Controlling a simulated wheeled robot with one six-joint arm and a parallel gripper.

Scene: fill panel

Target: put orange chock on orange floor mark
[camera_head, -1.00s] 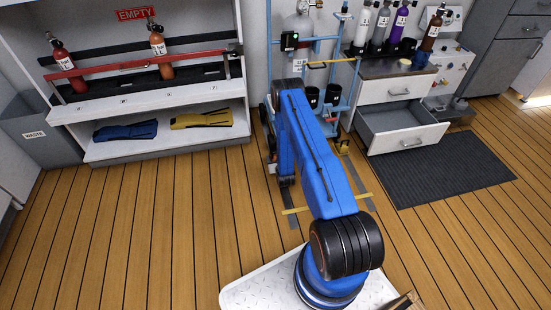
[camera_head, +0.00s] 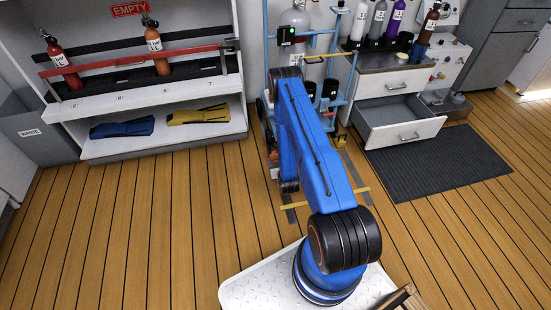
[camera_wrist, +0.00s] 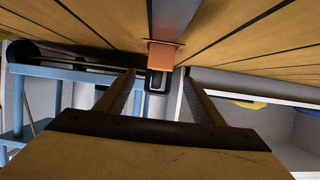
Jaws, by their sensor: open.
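No orange floor mark is clearly visible there.
A blue cart (camera_head: 349,82) with a cylinder stands behind my arm. A yellow piece (camera_head: 339,140) lies by its right side. A yellow floor line (camera_head: 353,191) crosses grey strips. An open drawer (camera_head: 404,134) juts out at right, above a dark mat (camera_head: 440,168). The left floor is clear.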

